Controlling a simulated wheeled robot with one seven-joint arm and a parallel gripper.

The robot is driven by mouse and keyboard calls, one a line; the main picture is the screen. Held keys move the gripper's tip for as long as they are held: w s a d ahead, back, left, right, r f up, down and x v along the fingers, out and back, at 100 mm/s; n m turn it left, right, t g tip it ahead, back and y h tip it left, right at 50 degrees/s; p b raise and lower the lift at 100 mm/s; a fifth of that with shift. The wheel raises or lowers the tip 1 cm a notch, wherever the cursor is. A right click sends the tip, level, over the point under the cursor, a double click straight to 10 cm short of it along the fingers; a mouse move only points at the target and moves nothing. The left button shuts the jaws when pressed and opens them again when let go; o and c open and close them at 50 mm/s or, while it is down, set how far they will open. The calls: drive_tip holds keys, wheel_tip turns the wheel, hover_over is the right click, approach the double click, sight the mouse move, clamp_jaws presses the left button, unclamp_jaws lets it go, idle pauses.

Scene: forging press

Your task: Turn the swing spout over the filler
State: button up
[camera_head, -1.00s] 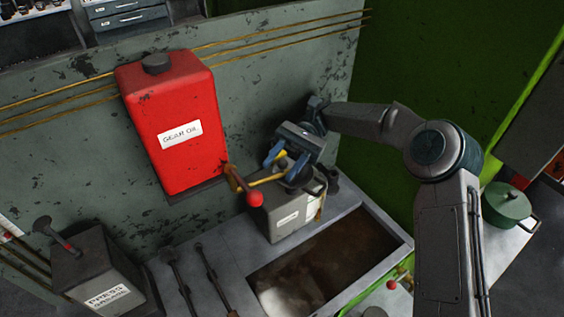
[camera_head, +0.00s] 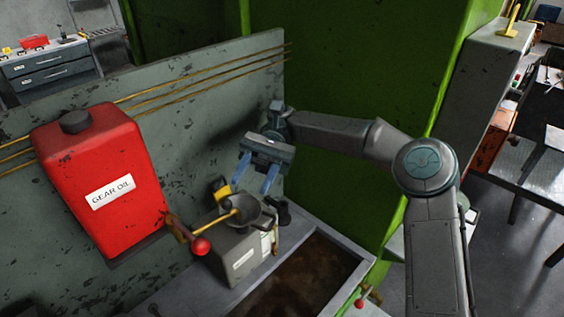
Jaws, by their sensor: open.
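The red gear oil tank (camera_head: 103,180) hangs on the grey panel at the left. A brass swing spout (camera_head: 219,222) runs from a tap with a red ball knob (camera_head: 201,246) at the tank's lower right. The spout's outer end lies over the dark, funnel-like filler (camera_head: 245,208) on top of a grey box (camera_head: 240,258). My gripper (camera_head: 258,181) is above and slightly right of the filler, fingers blue, spread and pointing down. It is open with nothing between its fingers, and looks apart from the spout. A small yellow piece (camera_head: 222,193) shows left of the filler.
A recessed, rusty tray (camera_head: 305,272) lies right of the grey box. A green press wall (camera_head: 335,75) stands close behind my arm. Another red ball knob (camera_head: 359,303) is at the lower front. Brass pipes (camera_head: 200,78) run along the panel.

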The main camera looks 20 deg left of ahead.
drive_tip(key=w+d+r, duration=0.2)
drive_tip(key=d+r, duration=0.1)
drive_tip(key=d, duration=0.2)
drive_tip(key=shift+d+r, duration=0.2)
